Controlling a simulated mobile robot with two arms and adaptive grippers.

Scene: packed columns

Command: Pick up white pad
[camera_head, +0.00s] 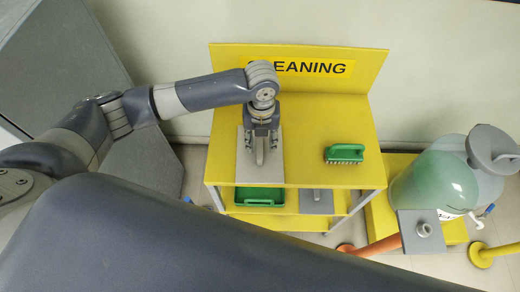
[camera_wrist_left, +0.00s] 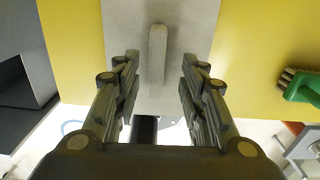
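The white pad (camera_head: 246,165) looks pale grey and flat, and lies on the yellow top of the cleaning stand, left of its middle. In the left wrist view the pad (camera_wrist_left: 188,22) has a raised bar-like handle (camera_wrist_left: 157,55) along its middle. My left gripper (camera_head: 261,145) is above the pad and hides part of it in the head view. In the left wrist view my left gripper (camera_wrist_left: 160,88) is open, with its fingers on either side of the handle and visible gaps to it. My right gripper is not in view.
A green brush (camera_head: 345,153) lies right of the pad on the yellow stand (camera_head: 310,120), which has a back board. A green tray (camera_head: 260,197) sits on the shelf below. A green tank (camera_head: 435,180) stands at the right. A grey cabinet (camera_head: 60,60) stands at the left.

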